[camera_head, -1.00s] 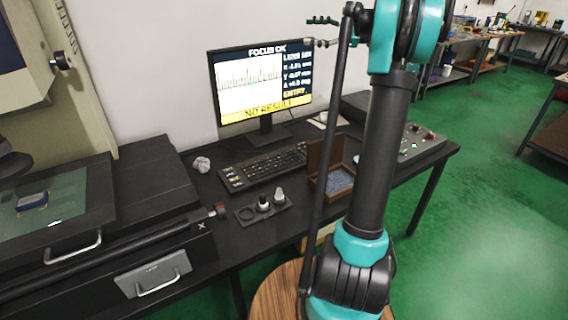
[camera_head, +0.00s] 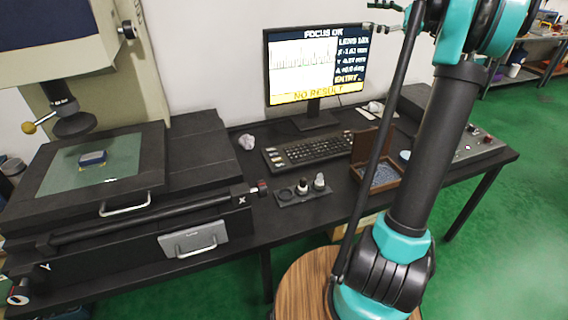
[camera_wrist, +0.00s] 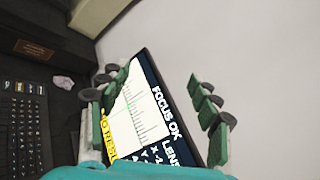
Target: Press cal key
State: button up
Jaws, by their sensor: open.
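A black keyboard (camera_head: 307,151) lies on the dark bench below the monitor in the head view. It also shows at the left edge of the wrist view (camera_wrist: 22,125). I cannot read which key is cal. The monitor (camera_head: 316,66) reads "FOCUS OK", "LENS 10X" and "NO RESULT". My gripper (camera_wrist: 160,105) is open and empty in the wrist view, with the monitor screen beyond its spread fingers. In the head view only a small part of the gripper shows, at the top beside the monitor's upper right. It is well above the keyboard.
A holder strip (camera_head: 303,194), a crumpled paper ball (camera_head: 246,142), an open wooden box (camera_head: 378,172) and a control panel (camera_head: 470,146) are on the bench.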

dwell(0.5)
grip_shut()
dwell(1.4)
